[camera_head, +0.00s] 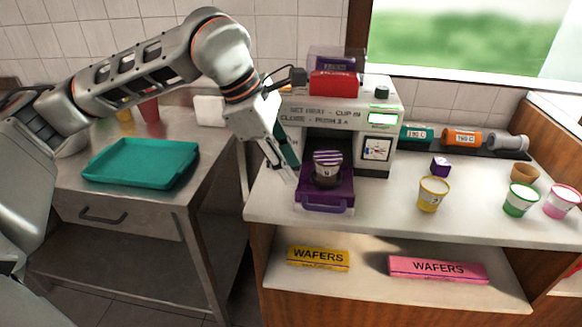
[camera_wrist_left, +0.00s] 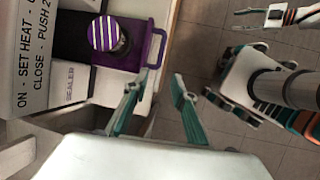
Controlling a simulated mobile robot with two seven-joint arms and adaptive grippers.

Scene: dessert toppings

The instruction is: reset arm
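My left gripper (camera_head: 283,172) hangs at the left front of the sealer machine (camera_head: 345,118), beside its purple tray (camera_head: 340,206). In the left wrist view its two teal fingers (camera_wrist_left: 158,88) stand apart with nothing between them. A dark cup with a purple-and-white striped top (camera_head: 327,168) stands upright in the pulled-out tray. It also shows in the left wrist view (camera_wrist_left: 105,34), apart from the fingers. My right gripper (camera_wrist_left: 250,19) shows small at the upper right of the left wrist view, its fingers seemingly apart and empty. It is outside the head view.
A teal tray (camera_head: 141,163) lies on the metal table at left. Wafer boxes (camera_head: 438,269) lie on the shelf below. A gap separates table and counter.

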